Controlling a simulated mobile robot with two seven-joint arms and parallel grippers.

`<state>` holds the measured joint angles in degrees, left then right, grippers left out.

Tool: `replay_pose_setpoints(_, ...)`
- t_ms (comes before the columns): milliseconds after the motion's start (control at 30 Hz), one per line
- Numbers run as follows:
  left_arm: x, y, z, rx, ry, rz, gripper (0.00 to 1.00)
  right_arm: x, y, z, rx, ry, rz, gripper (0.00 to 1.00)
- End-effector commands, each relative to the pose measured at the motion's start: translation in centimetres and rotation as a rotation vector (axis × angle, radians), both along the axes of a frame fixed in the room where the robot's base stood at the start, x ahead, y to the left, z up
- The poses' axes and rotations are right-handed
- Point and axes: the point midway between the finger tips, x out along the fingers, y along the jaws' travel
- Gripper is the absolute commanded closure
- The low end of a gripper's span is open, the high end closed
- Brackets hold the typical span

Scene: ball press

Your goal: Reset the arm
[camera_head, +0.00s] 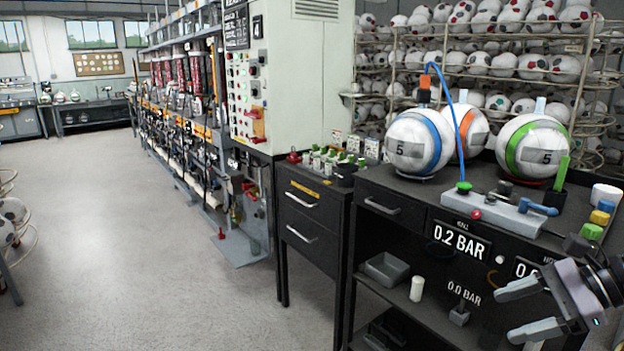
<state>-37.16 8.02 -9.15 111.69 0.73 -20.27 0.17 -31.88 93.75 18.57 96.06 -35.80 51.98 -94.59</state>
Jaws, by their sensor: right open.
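My right gripper (522,310) comes in at the lower right, in front of the dark workbench (400,215). Its two grey fingers are spread apart with nothing between them. My left gripper is out of view. On the bench stand a white ball with a blue band (420,141), one with an orange band (467,130) and one with a green band (531,147). A blue hose (452,110) runs from an orange fitting above the blue-banded ball down to a green knob (464,187) on a grey valve block (493,211).
A display reading 0.2 BAR (461,240) is on the bench front. A grey tray (386,269) and a white cylinder (416,289) sit on the shelf below. A drawer cabinet (313,220) stands to the left. Racks of balls (480,60) fill the back. The floor (130,240) at left is clear.

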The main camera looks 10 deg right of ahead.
Motion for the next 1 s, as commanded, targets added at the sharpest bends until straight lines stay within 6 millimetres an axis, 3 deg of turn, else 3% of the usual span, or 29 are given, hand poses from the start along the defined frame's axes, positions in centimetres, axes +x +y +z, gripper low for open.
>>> replay_pose_setpoints(367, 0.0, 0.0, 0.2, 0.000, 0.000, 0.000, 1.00, -2.2, 0.1, -9.6, 0.833, 0.418, -0.796, 0.33)
replay_pose_setpoints(567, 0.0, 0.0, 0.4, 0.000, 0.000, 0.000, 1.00, -4.4, 1.5, -15.3, 1.299, 0.710, -1.166, 0.33)
replay_pose_setpoints(767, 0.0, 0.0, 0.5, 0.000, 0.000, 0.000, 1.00, -7.2, 4.9, -20.8, 1.773, 1.046, -1.499, 0.33)
replay_pose_setpoints(933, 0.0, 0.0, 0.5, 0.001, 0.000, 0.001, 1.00, -9.9, 9.7, -24.9, 2.172, 1.376, -1.746, 0.33)
replay_pose_setpoints(967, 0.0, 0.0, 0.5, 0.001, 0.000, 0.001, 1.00, -10.3, 10.7, -25.5, -2.153, -1.382, 1.717, 0.33)
replay_pose_setpoints(1000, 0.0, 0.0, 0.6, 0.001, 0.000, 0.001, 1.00, -10.9, 12.1, -26.1, -2.068, -1.351, 1.632, 0.33)
